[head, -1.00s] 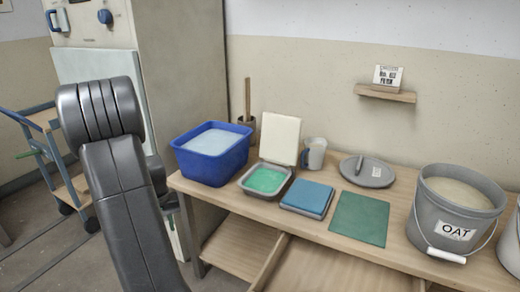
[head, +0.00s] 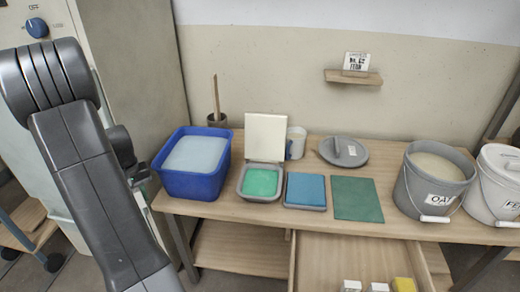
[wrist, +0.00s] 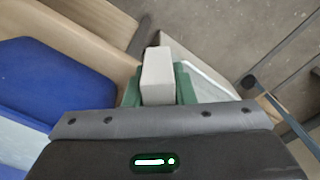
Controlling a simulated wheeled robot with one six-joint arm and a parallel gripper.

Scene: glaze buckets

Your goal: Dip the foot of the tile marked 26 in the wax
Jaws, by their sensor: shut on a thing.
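My gripper (wrist: 158,92) is shut on a pale, block-like tile (wrist: 158,75), with green finger parts around it in the wrist view. No number shows on its visible face. In the head view my gripper (head: 139,177) is mostly hidden behind my arm, left of the blue tub and near the bench's left end. A small grey tray of green material (head: 261,182), seemingly the wax, sits on the bench with its cream lid (head: 266,137) standing up behind it. The tile is apart from this tray.
The blue tub (head: 190,184) of pale liquid stands between my gripper and the green tray. Right of the tray are a blue pad (head: 305,188), green mat (head: 356,198), grey lid (head: 343,151) and OAT bucket (head: 431,185). An open drawer (head: 330,250) juts out below.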

